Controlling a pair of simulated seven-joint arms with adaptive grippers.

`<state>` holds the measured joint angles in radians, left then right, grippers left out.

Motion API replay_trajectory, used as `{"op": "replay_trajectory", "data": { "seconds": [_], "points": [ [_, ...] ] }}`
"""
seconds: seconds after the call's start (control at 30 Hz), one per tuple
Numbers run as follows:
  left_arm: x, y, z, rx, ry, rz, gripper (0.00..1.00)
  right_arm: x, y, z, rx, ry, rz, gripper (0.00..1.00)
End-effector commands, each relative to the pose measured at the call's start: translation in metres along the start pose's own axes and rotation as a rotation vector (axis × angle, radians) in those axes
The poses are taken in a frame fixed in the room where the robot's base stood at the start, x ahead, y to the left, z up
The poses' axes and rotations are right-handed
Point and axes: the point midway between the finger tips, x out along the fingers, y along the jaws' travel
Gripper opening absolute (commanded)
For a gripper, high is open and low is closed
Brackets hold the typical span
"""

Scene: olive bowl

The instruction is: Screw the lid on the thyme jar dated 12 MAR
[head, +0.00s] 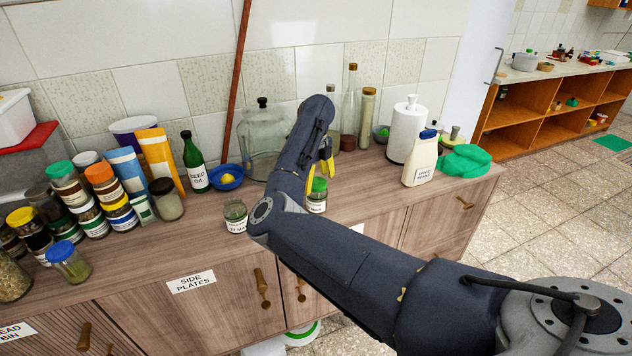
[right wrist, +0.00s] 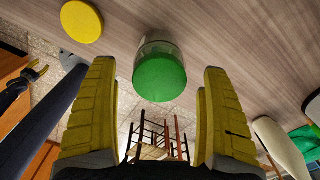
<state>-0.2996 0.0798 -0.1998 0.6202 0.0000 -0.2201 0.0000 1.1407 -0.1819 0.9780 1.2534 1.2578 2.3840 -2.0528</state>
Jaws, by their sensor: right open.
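A small glass jar with a green lid (head: 319,184) stands upright on the counter, its white label partly hidden and not fully readable. The green lid sits on its top, also in the right wrist view (right wrist: 160,78). I cannot tell how tight it is. My right gripper (head: 326,160) is open and empty over this jar, its yellow fingers apart on either side of the lid in the right wrist view, not visibly touching it. A lidless glass jar (head: 236,213) stands to the left; its label seems to end in MAR. A yellow disc-shaped lid (right wrist: 82,20) lies on the counter.
A blue bowl (head: 225,176) and dark green oil bottle (head: 194,162) stand behind left. Several spice jars crowd the counter's left. A white bottle (head: 420,160) and green cloth (head: 466,159) are right.

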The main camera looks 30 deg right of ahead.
Motion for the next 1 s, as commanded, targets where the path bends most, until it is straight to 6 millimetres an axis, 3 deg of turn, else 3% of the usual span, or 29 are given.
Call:
{"op": "replay_trajectory", "data": {
  "seconds": [0.37,0.87,1.0],
  "points": [
    [0.0000,0.0003,0.0008,0.000,-0.001,0.000,0.44,0.0024,0.0000,0.0001,0.000,-0.001,0.000,0.82],
    [-0.0001,0.0004,0.0008,0.000,-0.001,0.000,0.44,0.0023,0.0001,0.0000,0.001,0.000,0.001,0.26],
    [-0.0001,0.0004,0.0008,0.000,-0.001,0.000,0.44,0.0023,0.0000,0.0001,0.014,-0.001,0.001,0.24]
  ]
}}
